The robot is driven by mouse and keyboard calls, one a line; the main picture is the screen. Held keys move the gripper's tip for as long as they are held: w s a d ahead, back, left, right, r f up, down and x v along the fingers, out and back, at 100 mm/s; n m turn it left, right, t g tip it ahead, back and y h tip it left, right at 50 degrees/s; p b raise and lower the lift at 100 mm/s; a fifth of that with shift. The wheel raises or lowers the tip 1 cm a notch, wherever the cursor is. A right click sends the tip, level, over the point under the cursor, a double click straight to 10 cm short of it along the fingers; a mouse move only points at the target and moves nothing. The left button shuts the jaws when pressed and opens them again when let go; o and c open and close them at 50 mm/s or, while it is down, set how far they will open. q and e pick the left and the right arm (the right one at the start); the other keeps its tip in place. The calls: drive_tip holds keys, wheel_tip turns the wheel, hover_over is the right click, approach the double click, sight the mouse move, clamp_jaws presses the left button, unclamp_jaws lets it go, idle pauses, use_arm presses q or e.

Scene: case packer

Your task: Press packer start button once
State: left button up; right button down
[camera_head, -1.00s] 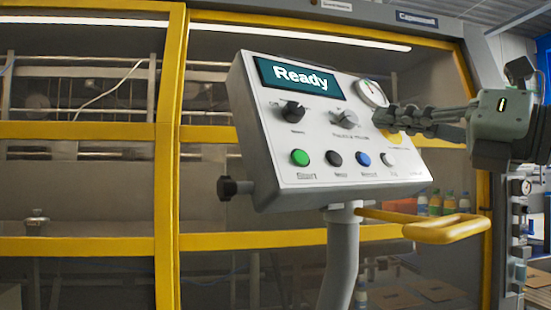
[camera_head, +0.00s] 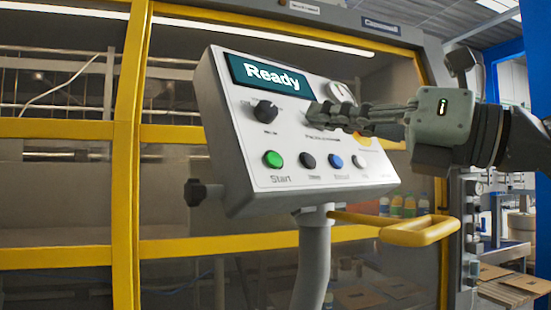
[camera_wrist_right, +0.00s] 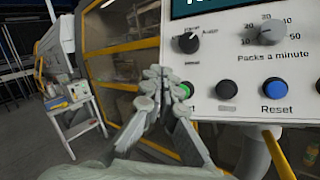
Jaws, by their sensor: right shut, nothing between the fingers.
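The control panel (camera_head: 225,160) is a tilted white box on a grey post, with a screen (camera_head: 268,76) reading "Ready". The green start button (camera_head: 273,159) is at the left of its lower button row, above the word "Start". In the right wrist view the green button (camera_wrist_right: 185,90) is partly hidden behind the fingers. My right gripper (camera_head: 318,114) is shut and empty, in front of the panel, to the right of and above the start button in the head view. It also shows in the right wrist view (camera_wrist_right: 165,75). I see no contact with the button. My left gripper is out of view.
Beside the start button are a black button (camera_head: 308,161), a blue reset button (camera_head: 336,162) and a pale button (camera_head: 358,160). A black knob (camera_head: 265,111) sits above. A yellow handle (camera_head: 420,232) juts out below right. The yellow-framed machine (camera_head: 125,160) stands behind.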

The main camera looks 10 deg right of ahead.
sight(275, 160)
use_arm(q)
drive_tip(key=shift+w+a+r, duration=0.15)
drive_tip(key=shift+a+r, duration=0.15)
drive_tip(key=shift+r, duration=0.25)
use_arm(e)
drive_tip(key=w+a+f, duration=0.3)
drive_tip(key=w, duration=0.2)
drive_tip(key=shift+w+f, duration=0.25)
drive_tip(key=shift+f, duration=0.1)
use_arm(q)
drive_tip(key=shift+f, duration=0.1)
use_arm(e)
drive_tip(key=shift+a, duration=0.1)
use_arm(q)
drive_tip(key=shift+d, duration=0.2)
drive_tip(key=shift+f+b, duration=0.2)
drive_tip(key=shift+b, duration=0.15)
use_arm(e)
drive_tip(key=shift+f, duration=0.1)
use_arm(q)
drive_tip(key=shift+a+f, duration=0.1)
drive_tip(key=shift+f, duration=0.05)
use_arm(e)
drive_tip(key=shift+w+a, duration=0.2)
drive_tip(key=shift+w, duration=0.1)
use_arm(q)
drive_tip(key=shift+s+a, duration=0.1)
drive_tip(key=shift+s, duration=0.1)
